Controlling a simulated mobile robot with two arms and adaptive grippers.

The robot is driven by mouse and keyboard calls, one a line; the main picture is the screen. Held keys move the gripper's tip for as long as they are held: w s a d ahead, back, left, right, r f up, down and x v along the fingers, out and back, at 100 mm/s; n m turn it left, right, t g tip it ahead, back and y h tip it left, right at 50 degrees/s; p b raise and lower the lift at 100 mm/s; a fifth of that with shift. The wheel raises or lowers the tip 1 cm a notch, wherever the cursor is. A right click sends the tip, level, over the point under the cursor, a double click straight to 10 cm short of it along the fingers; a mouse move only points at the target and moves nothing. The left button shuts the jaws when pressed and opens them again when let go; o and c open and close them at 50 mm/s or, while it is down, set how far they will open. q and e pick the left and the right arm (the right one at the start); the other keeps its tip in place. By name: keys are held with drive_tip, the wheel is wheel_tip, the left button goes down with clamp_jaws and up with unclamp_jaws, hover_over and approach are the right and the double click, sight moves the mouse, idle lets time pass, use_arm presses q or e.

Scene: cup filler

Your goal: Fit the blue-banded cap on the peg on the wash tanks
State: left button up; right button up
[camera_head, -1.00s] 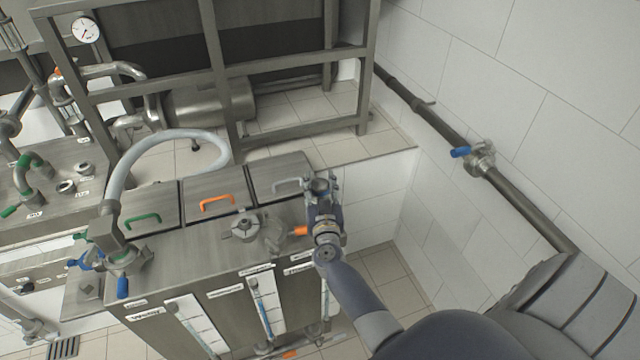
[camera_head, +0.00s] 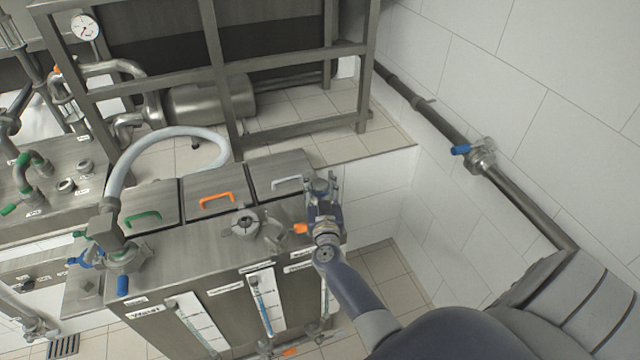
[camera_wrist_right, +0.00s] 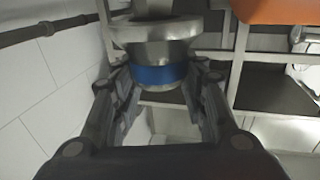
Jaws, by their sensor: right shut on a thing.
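The blue-banded cap is a steel flanged piece with a blue band (camera_wrist_right: 160,76), in the right wrist view between my fingers. My right gripper (camera_wrist_right: 158,85) is shut on it. In the head view my right gripper (camera_head: 322,192) is at the right end of the wash tanks (camera_head: 180,255), and a grey metal top of the held cap (camera_head: 320,184) shows between its fingers. I cannot make out the peg clearly. A round steel fitting (camera_head: 245,224) stands on the tank top left of the gripper. My left gripper is not in view.
An orange handle (camera_head: 216,201) and a green handle (camera_head: 143,217) are on the tank lids. A white hose (camera_head: 120,170) arches at the left. A steel frame (camera_head: 228,120) stands behind. A tiled wall with a pipe (camera_head: 430,110) is at the right.

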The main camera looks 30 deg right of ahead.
drive_tip(key=shift+f+b, duration=0.65)
drive_tip(key=shift+f, duration=0.35)
drive_tip(key=o, duration=1.4)
drive_tip(key=shift+f, duration=0.1)
drive_tip(key=v, duration=1.2)
wheel_tip(320, 180, up, 5)
drive_tip(key=p, duration=0.5)
drive_tip(key=shift+p, duration=0.4)
